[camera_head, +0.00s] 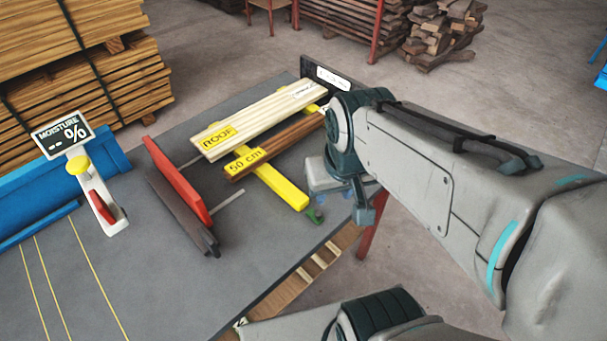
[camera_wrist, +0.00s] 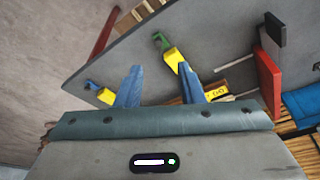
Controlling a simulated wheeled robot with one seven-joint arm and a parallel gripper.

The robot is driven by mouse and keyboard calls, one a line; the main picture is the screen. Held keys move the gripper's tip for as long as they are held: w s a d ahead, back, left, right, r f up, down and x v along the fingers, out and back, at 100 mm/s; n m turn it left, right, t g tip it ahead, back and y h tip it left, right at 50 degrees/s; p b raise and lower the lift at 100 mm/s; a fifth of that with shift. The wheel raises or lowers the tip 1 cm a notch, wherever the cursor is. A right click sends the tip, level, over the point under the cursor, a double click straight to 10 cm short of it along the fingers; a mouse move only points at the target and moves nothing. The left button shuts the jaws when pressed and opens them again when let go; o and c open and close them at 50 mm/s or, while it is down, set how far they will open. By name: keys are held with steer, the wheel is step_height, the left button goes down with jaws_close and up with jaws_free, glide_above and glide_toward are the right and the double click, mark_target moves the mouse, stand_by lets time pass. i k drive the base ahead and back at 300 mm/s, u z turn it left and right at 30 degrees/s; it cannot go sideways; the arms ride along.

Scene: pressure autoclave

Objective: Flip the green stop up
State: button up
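The green stop (camera_wrist: 161,40) is a small piece at the end of a yellow bar (camera_wrist: 173,58) in the wrist view. In the head view the green stop (camera_head: 315,215) sits near the table's edge, just beyond the bar's near end. I cannot tell its exact tilt. My gripper (camera_wrist: 160,68) is open, its two blue fingers spread apart and nothing between them. The stop lies ahead of the gap between the fingertips in the wrist view. In the head view my gripper (camera_head: 319,196) hangs close by the stop, partly hidden by my arm.
A blue stop (camera_wrist: 90,84) ends another yellow bar, left of my fingers. A board marked ROOF (camera_head: 255,120) and a brown 50 cm board (camera_head: 275,148) lie across the bars. A red plate (camera_head: 180,180) and a moisture meter (camera_head: 98,198) stand left.

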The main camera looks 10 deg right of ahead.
mark_target(316, 216)
steer(key=z, duration=1)
steer(key=k, duration=1.3)
steer(key=z, duration=0.45)
steer(key=i, duration=0.65)
steer(key=u, duration=0.2)
